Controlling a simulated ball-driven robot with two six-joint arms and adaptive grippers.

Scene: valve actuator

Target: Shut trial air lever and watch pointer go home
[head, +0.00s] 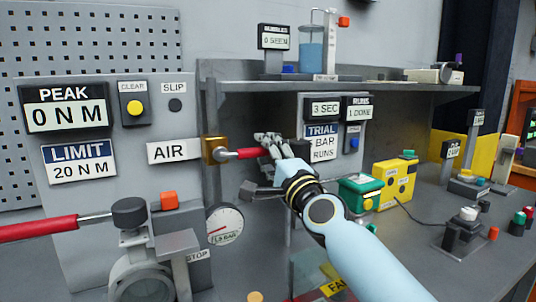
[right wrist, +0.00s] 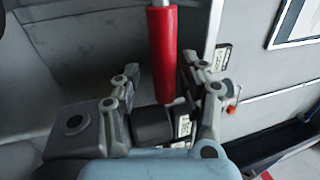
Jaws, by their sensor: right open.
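The air lever is a red-gripped handle (head: 252,153) that sticks out to the right from a brass valve (head: 213,150) beside the AIR label (head: 173,151). My right gripper (head: 263,168) is open at the lever's free end. In the right wrist view the red handle (right wrist: 163,50) lies between the two spread fingers (right wrist: 163,85), with gaps on both sides. A round gauge (head: 224,225) with a red pointer, marked in bar, sits below the valve. The grey actuator (head: 145,275) stands at lower left. My left gripper is out of view.
A longer red handle (head: 38,229) reaches in from the left to the actuator's top. The PEAK display (head: 66,115) reads 0 NM. Green (head: 360,192) and yellow (head: 394,180) boxes stand right of my right arm. A shelf (head: 365,87) overhangs the bench.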

